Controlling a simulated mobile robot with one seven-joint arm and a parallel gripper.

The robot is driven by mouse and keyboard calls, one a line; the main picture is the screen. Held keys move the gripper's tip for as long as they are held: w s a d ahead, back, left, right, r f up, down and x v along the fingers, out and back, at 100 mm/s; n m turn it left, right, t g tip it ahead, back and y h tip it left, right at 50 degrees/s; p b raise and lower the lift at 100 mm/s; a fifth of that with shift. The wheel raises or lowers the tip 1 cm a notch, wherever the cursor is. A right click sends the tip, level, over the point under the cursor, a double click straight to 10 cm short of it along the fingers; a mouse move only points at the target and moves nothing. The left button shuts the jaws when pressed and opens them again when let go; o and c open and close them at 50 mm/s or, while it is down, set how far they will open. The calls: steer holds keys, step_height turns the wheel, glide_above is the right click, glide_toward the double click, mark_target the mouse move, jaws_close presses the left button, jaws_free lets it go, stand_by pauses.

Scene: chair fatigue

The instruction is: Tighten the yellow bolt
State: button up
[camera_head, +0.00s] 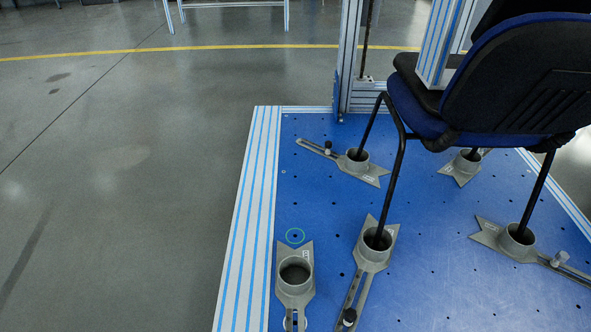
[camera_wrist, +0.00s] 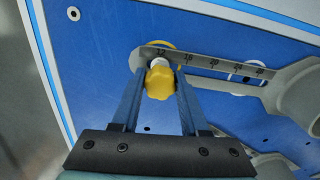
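The yellow bolt (camera_wrist: 161,82) has a lobed knob head with a pale collar. It stands at the left end of a slotted arm (camera_wrist: 200,64) marked with numbers, within a painted yellow ring on the blue plate. My gripper (camera_wrist: 161,85) has its two blue fingers on either side of the knob. The knob fills the gap between the fingertips, with no clear space on either side. The knob hides the bolt's lower part. The head view shows neither the yellow bolt nor my gripper.
The blue plate (camera_head: 320,215) carries several grey cup holders; chair legs stand in some. An empty holder (camera_head: 294,276) is at the front left. The chair (camera_head: 510,80) overhangs the right side. An upright frame (camera_head: 348,60) stands behind. The floor at left is clear.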

steer(key=o, duration=0.4)
steer(key=n, duration=0.3)
steer(key=shift+n+p, duration=0.3)
steer(key=shift+n, duration=0.4)
steer(key=n, duration=0.3)
steer(key=shift+n, duration=0.3)
